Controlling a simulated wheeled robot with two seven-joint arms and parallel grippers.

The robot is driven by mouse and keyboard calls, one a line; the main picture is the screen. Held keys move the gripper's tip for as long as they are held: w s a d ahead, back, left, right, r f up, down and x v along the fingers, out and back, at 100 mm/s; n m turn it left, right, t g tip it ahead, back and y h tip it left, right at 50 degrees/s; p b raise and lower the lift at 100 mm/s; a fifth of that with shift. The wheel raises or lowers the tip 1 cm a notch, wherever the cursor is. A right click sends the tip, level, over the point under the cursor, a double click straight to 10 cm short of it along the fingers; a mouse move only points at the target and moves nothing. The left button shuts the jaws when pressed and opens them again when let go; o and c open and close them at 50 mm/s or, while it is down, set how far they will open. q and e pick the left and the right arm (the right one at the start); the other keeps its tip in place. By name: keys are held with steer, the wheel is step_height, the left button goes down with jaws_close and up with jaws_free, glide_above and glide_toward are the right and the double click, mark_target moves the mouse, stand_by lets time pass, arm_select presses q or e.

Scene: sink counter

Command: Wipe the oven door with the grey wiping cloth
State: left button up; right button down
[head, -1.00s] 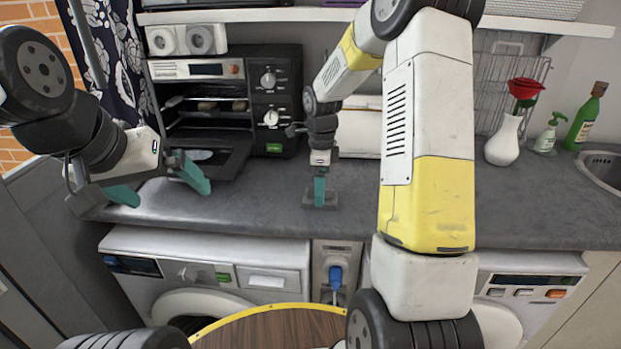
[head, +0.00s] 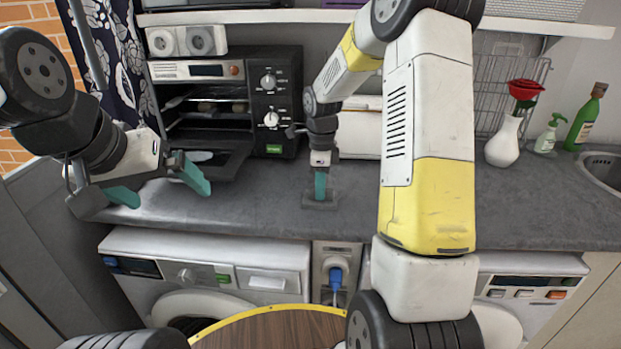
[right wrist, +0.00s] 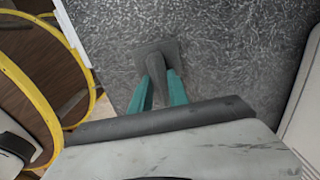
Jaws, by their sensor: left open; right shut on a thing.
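The grey wiping cloth (head: 316,204) is at the countertop, pinched in my right gripper (head: 320,188). In the right wrist view the cloth (right wrist: 157,48) spreads flat below the two green fingers of the right gripper (right wrist: 160,92), with its middle bunched between them. The black oven (head: 279,95) stands at the back left of the counter. Its oven door (head: 226,166) is folded down and open, to the left of the cloth and apart from it. My left gripper (head: 160,190) is open and empty in front of the door, partly covering the door's left side.
The grey countertop (head: 255,208) is clear between the oven and cloth. A white vase with a red rose (head: 503,142), a soap bottle (head: 546,136), a green bottle (head: 586,120) and a sink (head: 604,168) are at the right. A patterned curtain (head: 105,55) hangs at the left.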

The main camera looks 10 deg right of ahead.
steer(key=shift+r, duration=3)
